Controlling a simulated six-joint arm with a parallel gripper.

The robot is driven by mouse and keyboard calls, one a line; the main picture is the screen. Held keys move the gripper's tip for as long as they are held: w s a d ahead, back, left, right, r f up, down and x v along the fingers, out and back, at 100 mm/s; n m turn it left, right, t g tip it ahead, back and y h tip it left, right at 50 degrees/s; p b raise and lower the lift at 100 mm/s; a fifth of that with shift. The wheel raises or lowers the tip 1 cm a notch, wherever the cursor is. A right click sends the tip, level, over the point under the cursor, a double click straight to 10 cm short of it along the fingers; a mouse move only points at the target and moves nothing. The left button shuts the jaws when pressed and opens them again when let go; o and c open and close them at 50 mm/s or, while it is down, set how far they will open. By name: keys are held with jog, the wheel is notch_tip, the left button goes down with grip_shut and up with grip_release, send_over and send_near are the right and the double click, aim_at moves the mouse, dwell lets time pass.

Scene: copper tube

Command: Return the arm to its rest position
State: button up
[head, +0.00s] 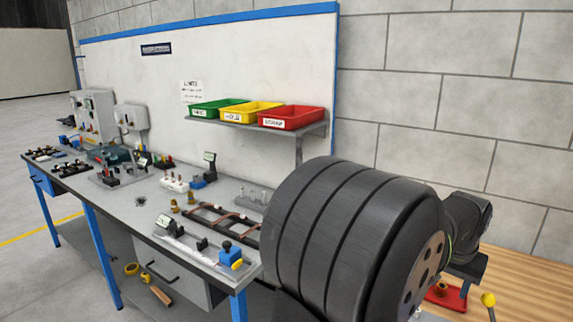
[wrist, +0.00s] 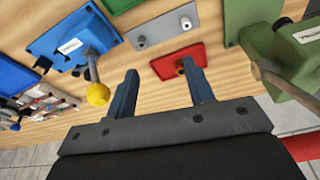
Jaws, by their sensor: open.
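My gripper (wrist: 161,67) shows in the wrist view with its two dark fingers spread apart. Nothing is held between them. The fingers point over a wooden worktop (wrist: 130,62). A red plate (wrist: 165,66) with a small round fitting lies beyond and partly behind the fingertips. In the head view, copper-coloured tube pieces (head: 222,213) lie in a dark rack on the grey bench (head: 140,203), far from the wooden top. I cannot make out the gripper's fingers in the head view.
A blue fixture with a yellow-knobbed lever (wrist: 97,93) stands left of the fingers, and a green fixture (wrist: 295,55) stands right. Green (head: 215,107), yellow (head: 250,112) and red (head: 291,117) bins sit on a wall shelf. A large dark ribbed body blocks the head view's lower right.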

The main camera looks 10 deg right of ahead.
jog(key=w+a+f+m, duration=0.1)
jog(key=a, duration=0.5)
jog(key=w+a+f+m, duration=0.1)
jog(key=a+f, duration=0.1)
jog(key=a, duration=0.4)
jog(key=shift+w+a+f+m+g+h, duration=0.25)
jog(key=shift+w+a+m+g+h, duration=0.05)
jog(key=shift+w+a, duration=0.1)
jog(key=s+d+r+n, duration=0.1)
jog(key=d, duration=0.7)
jog(key=s+d+r+n, duration=0.1)
jog(key=d+r+n, duration=0.1)
jog(key=d, duration=0.6)
jog(key=shift+s+d, duration=0.2)
jog(key=shift+s, duration=0.1)
